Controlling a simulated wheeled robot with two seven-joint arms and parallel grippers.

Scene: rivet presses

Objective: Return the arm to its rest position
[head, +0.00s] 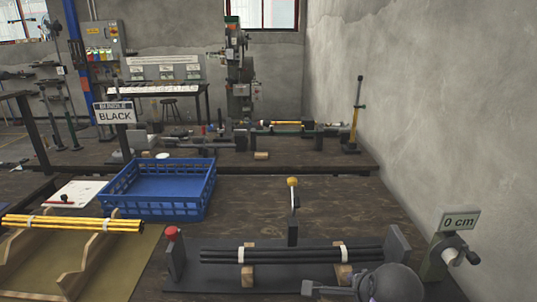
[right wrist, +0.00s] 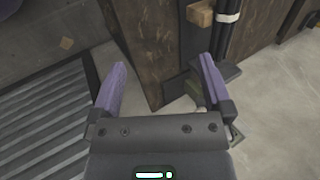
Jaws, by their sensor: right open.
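My right gripper (right wrist: 162,64) shows in the right wrist view. Its two purple fingers are spread wide with nothing between them. It is beside the wooden table's edge, with floor below. A bundle of black rods (right wrist: 224,42) with a white tie is past the fingers at the upper right, apart from them. In the head view the black bundle (head: 292,255) lies across wooden blocks on a dark fixture. A dark rounded part at the bottom right there may be my right arm. My left gripper is in neither view.
A blue crate (head: 160,208) stands empty on the table at left. Yellow rods (head: 75,223) rest on a wooden rack at far left. A "0 cm" sign (head: 459,221) stands at right near the wall. A "BUNDLE BLACK" sign (head: 114,113) is behind the crate.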

